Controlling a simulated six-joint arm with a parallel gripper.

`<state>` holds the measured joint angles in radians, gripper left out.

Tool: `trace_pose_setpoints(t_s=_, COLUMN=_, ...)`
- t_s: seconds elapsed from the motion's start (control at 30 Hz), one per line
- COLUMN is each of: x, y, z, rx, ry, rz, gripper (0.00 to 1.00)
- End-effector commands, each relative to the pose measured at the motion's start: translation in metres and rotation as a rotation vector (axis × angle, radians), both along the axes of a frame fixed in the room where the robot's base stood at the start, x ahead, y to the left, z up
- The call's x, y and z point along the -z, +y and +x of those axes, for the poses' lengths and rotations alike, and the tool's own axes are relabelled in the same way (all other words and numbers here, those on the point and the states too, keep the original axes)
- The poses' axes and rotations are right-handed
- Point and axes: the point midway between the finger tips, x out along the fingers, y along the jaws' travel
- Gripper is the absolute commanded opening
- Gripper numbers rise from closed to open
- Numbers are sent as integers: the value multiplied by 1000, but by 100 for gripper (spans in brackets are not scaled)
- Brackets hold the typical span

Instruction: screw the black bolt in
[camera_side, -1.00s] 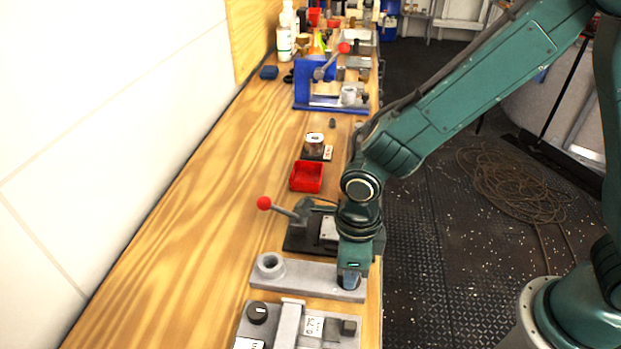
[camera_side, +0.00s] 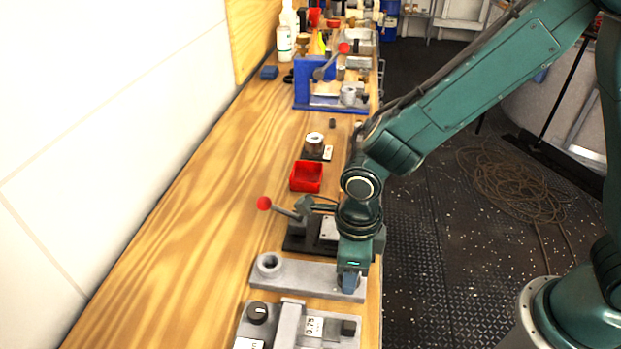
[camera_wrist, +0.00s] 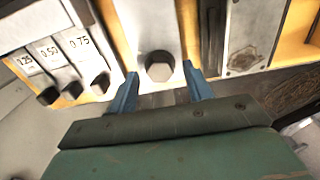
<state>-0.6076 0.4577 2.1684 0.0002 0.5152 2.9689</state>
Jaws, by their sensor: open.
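The black bolt (camera_wrist: 160,66) shows in the wrist view as a dark, faceted head at the near end of a grey plate (camera_wrist: 146,22). My gripper (camera_wrist: 161,71) is open, with one blue finger on each side of the bolt head and small gaps visible. In the side view my gripper (camera_side: 349,281) points down at the right end of the same grey plate (camera_side: 308,273), which has a round ring-shaped boss at its left end. The bolt is hidden behind my fingers there. How deep it sits cannot be told.
A grey gauge block (camera_side: 291,324) with a black knob and number labels lies in front of the plate. A dark fixture with a red-balled lever (camera_side: 264,203) stands just behind. A red tray (camera_side: 306,177) lies farther back. The bench's left side is clear.

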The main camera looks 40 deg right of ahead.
Motion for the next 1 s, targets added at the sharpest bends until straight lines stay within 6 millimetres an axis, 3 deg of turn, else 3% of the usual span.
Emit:
trace_pose_setpoints(t_s=0.27, x=-22, y=0, z=0, rx=0, ry=-4, rz=2, gripper=50)
trace_pose_setpoints(t_s=0.8, x=-108, y=0, z=1, rx=0, ry=-5, rz=4, gripper=50)
trace_pose_setpoints(t_s=1.0, x=-129, y=0, z=1, rx=1, ry=-4, rz=3, gripper=50)
